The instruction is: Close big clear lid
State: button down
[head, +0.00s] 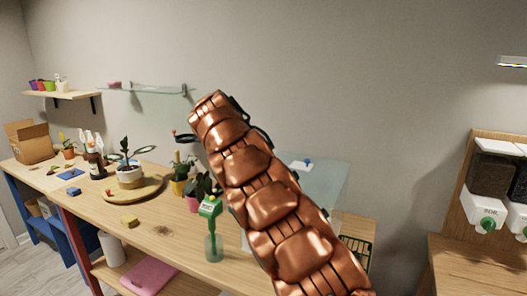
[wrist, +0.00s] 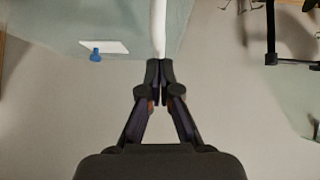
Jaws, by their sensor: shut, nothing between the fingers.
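The big clear lid (head: 325,178) is a pale see-through panel at the right end of the workbench, partly hidden behind my arm in the head view. It looks raised at a slant, but its hinge is hidden. A blue knob on a white patch (head: 303,164) is on it. In the wrist view, the lid (wrist: 50,25) fills the upper left, with the blue knob (wrist: 96,55) near its edge. My gripper (wrist: 160,70) is shut and empty, just below a pale upright strip (wrist: 158,28); contact is unclear. The head view does not clearly show my gripper.
The wooden workbench (head: 110,212) holds a potted plant on a round tray (head: 150,188), a green-topped bottle (head: 212,228) and a yellow block (head: 129,221). A glass shelf (head: 148,89) hangs on the wall. Dispensers (head: 490,213) stand at the right. Bare wall lies above the lid.

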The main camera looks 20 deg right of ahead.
jog(key=shift+a+f, duration=0.15)
jog(key=shift+f, duration=0.65)
jog(key=shift+f+b, duration=0.3)
jog(key=shift+r, duration=0.1)
jog(key=s+a+r+p, duration=0.1)
jog(key=s+a+r, duration=0.1)
jog(key=a+r, duration=0.5)
jog(key=shift+s+r+p, duration=0.35)
jog(key=shift+s+r, duration=0.05)
jog(key=shift+r, duration=2.05)
jog(key=shift+d, duration=0.1)
